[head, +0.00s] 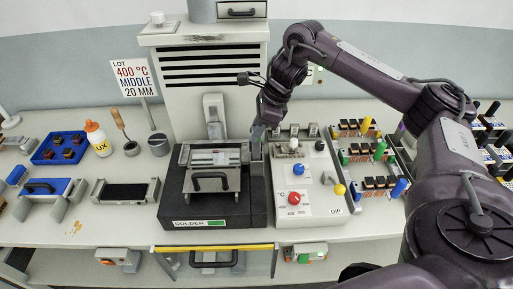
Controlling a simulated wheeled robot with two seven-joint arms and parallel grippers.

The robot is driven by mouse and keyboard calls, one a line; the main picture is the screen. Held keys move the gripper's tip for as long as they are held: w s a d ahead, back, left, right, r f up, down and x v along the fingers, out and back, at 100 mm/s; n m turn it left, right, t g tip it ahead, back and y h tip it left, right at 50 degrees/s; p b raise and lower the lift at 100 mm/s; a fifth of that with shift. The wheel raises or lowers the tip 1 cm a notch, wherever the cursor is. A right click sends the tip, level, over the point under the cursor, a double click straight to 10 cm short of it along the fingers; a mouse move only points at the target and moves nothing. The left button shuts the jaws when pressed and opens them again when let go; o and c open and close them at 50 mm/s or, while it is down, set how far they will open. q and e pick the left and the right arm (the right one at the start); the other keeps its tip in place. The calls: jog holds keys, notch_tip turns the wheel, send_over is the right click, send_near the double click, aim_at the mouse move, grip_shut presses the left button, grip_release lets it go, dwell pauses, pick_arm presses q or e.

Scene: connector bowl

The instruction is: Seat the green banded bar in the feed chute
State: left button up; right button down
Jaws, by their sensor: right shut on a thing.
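My right gripper (258,132) points down at the right side of the solder unit and is shut on a narrow grey bar (256,151). The bar stands roughly upright below the fingertips. Its green band is too small or hidden to make out. Its lower end meets the top of a dark upright block (257,190) on the unit's right side, which appears to be the feed chute. I cannot tell whether the bar is inside it or only above it. My left gripper is not in view.
The black solder unit (172,205) carries a metal fixture with a handle. A white control panel (318,205) with knobs stands close on the right. A blue tray (40,152), a glue bottle (97,140) and racks (378,185) stand farther out. A sign (134,78) stands behind.

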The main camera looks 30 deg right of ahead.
aim_at(256, 146)
notch_tip(256, 146, down, 4)
jog(key=shift+f+p, duration=0.1)
jog(key=shift+p, duration=0.35)
jog(key=shift+f, duration=0.25)
jog(key=shift+d, duration=0.1)
